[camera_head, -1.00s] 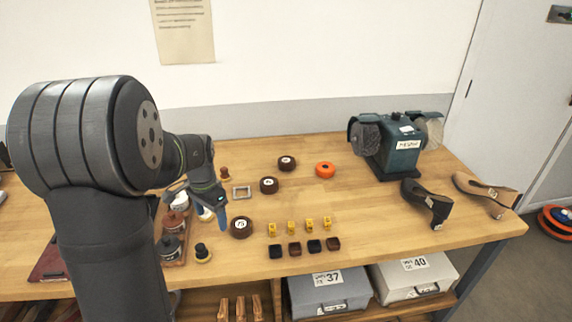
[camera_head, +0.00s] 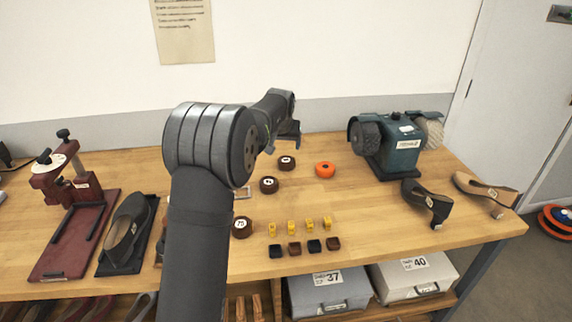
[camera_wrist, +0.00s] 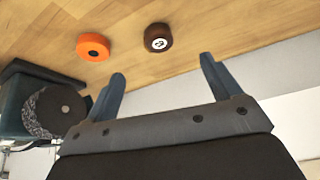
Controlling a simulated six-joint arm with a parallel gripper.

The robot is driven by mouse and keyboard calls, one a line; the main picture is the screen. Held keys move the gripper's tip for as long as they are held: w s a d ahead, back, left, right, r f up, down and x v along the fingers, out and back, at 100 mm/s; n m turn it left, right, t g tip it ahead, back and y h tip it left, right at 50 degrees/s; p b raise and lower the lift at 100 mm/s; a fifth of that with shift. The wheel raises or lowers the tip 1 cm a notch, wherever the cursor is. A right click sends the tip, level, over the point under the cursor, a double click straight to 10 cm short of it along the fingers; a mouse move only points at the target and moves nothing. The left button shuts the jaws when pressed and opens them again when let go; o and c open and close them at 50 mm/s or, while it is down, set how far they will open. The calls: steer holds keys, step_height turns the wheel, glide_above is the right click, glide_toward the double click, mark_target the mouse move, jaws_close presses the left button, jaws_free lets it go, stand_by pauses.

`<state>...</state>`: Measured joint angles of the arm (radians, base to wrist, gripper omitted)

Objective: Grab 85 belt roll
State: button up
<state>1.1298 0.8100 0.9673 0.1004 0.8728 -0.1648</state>
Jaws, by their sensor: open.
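Three dark brown rolls with round white labels stand on the bench. The front roll (camera_head: 241,227) reads 75. The middle roll (camera_head: 269,185) and the back roll (camera_head: 287,163) have labels too small to read surely, so I cannot tell which is the 85 belt roll. My gripper (camera_head: 291,141) is raised near the wall, by the back roll in the picture. In the wrist view, my gripper (camera_wrist: 162,69) is open and empty. One brown roll (camera_wrist: 158,37) shows beyond the fingertips, apart from them; its label is not clearly legible.
An orange roll (camera_head: 325,169) is right of the back roll and also shows in the wrist view (camera_wrist: 93,47). A green bench grinder (camera_head: 398,150) stands farther right. Small yellow pieces (camera_head: 290,227) and dark blocks (camera_head: 294,248) line the front. Shoes (camera_head: 427,203) lie at right.

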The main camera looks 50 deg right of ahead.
glide_toward(286, 160)
steer(key=f, duration=0.4)
steer(key=shift+w+d+f, duration=0.1)
steer(key=shift+w+d, duration=0.1)
steer(key=shift+d, duration=0.2)
steer(key=shift+w+d+f, duration=0.45)
steer(key=shift+d+f, duration=0.1)
steer(key=shift+f, duration=0.15)
steer(key=shift+w+d+f, duration=0.45)
steer(key=shift+d+f, duration=0.1)
steer(key=shift+f, duration=0.1)
steer(key=shift+x, duration=0.75)
steer(key=c, duration=1.1)
steer(key=shift+r, duration=0.15)
